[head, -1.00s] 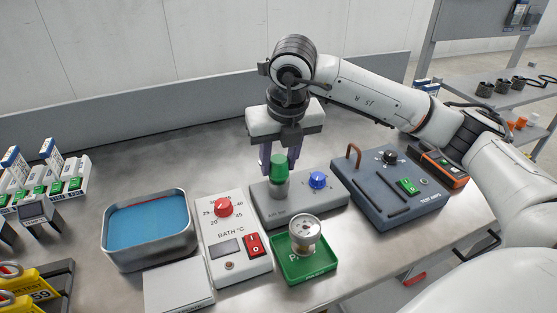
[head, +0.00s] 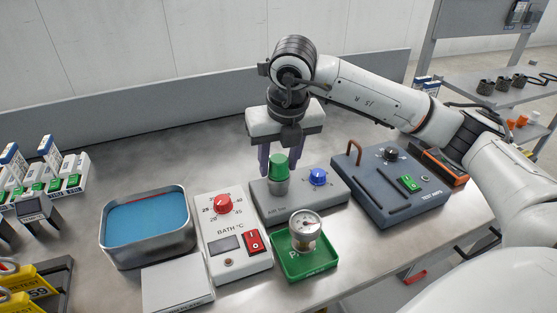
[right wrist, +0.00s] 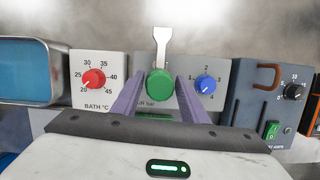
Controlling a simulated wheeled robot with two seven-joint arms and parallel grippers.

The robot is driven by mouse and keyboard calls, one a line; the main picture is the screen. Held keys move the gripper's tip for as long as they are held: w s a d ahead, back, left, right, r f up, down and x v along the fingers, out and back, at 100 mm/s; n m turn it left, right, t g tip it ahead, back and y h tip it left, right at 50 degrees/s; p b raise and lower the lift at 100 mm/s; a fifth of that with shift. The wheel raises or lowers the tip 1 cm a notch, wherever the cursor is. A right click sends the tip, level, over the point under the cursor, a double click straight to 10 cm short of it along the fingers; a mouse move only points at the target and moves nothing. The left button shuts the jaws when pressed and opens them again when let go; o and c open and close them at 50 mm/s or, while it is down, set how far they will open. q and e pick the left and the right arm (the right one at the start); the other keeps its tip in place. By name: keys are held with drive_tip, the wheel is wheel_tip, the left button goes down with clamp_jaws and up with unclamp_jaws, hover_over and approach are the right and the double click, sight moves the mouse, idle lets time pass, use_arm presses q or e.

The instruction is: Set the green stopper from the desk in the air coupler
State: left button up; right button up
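The green stopper (head: 279,166) stands upright in the metal air coupler (head: 277,187) on the grey air box (head: 304,208). My right gripper (head: 279,163) is above and behind it, pointing down, with its two purple fingers apart on either side of the stopper. In the right wrist view the stopper (right wrist: 160,89) shows between the spread fingertips, with a narrow gap at each side. The coupler is mostly hidden there. My left gripper is in neither view.
A blue knob (head: 317,177) is close right of the coupler. A green tray (head: 310,270) with a gauge (head: 305,228) stands in front. The bath controller (head: 235,238) and water basin (head: 150,219) are at left, the dark test box (head: 392,189) at right.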

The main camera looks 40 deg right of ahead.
drive_tip(key=o, duration=0.3)
drive_tip(key=shift+r, duration=0.4)
drive_tip(key=v, duration=0.9)
drive_tip(key=shift+s+r, duration=0.2)
drive_tip(key=shift+r, duration=0.05)
drive_tip(key=shift+r+p, duration=0.1)
drive_tip(key=shift+p, duration=0.25)
